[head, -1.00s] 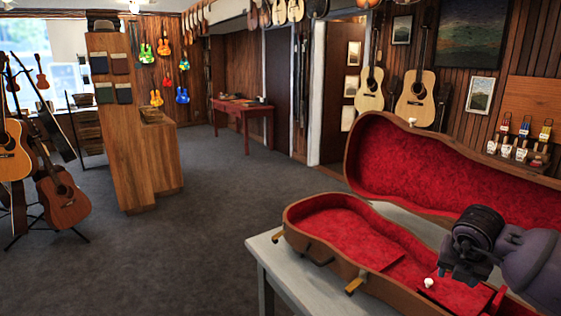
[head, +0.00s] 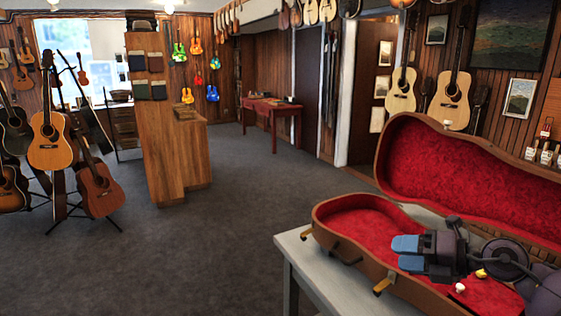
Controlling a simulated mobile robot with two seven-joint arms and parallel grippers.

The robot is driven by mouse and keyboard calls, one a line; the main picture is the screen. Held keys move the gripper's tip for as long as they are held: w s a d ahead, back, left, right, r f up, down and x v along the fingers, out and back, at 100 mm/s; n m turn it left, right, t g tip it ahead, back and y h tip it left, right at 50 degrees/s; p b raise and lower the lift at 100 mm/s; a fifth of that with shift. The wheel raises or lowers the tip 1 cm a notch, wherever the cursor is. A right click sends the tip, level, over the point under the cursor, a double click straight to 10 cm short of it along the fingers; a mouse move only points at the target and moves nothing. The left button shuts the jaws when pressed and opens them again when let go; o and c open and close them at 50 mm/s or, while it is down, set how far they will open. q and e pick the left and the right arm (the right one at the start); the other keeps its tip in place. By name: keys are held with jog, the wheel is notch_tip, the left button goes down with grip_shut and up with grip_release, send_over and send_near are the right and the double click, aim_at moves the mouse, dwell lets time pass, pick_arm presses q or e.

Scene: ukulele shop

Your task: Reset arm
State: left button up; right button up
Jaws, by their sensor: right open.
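My right gripper (head: 408,253) reaches in from the right, over the open instrument case with red lining (head: 352,219). Its two blue-tipped fingers point left and stand apart, with nothing seen between them. The arm hides part of the case's inside. A small white object (head: 460,288) and a small yellow one (head: 481,273) show in the case's lower part, just below my wrist. My left gripper is not in view.
The case stands on a pale grey table (head: 326,290), with its raised lid (head: 440,172) behind my arm. Guitars on stands (head: 51,143), a wooden display counter (head: 165,150) and a red table (head: 272,113) stand further off. Open carpet lies between.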

jog(key=s+d+f+m+t+h, duration=0.25)
jog(key=f+m+t+h, duration=0.2)
jog(key=f+m, duration=0.6)
jog(key=s+d+f+m+t+h, duration=0.2)
jog(key=s+f+m+t+h, duration=0.3)
jog(key=m, duration=1)
jog(key=s+a+f+m+g+h, duration=0.2)
jog(key=s+f+m+g, duration=0.4)
jog(key=s+f, duration=1)
jog(key=shift+a+m, duration=0.3)
jog(key=shift+m, duration=0.25)
jog(key=shift+h, duration=0.25)
